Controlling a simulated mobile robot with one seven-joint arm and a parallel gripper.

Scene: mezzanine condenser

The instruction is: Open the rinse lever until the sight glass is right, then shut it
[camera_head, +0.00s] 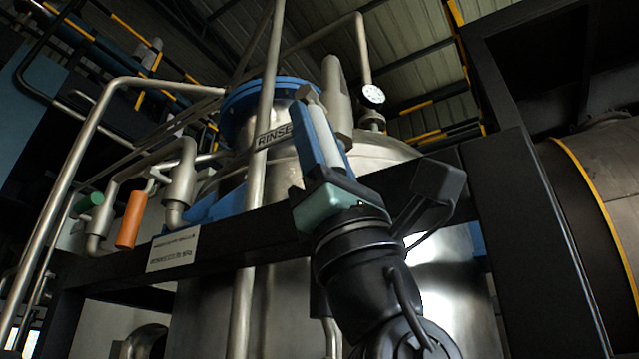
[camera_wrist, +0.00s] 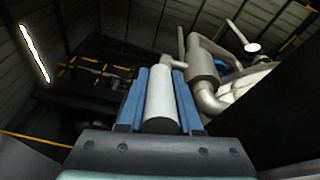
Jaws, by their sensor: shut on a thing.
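My gripper (camera_head: 314,112) is raised in front of the steel vessel, with its blue fingers pointing up. It is shut on a pale grey cylindrical handle, which I take to be the rinse lever (camera_head: 327,142). In the wrist view the rinse lever (camera_wrist: 162,100) lies lengthwise between the two blue fingers (camera_wrist: 160,75).
An orange handle (camera_head: 130,220) and a green handle (camera_head: 88,203) are on pipework at left. A dark frame beam (camera_head: 225,241) crosses before the vessel (camera_head: 200,318), with a white placard (camera_head: 172,249). A steel pipe (camera_head: 255,190) rises left of my gripper. A dial gauge (camera_head: 373,95) stands behind right.

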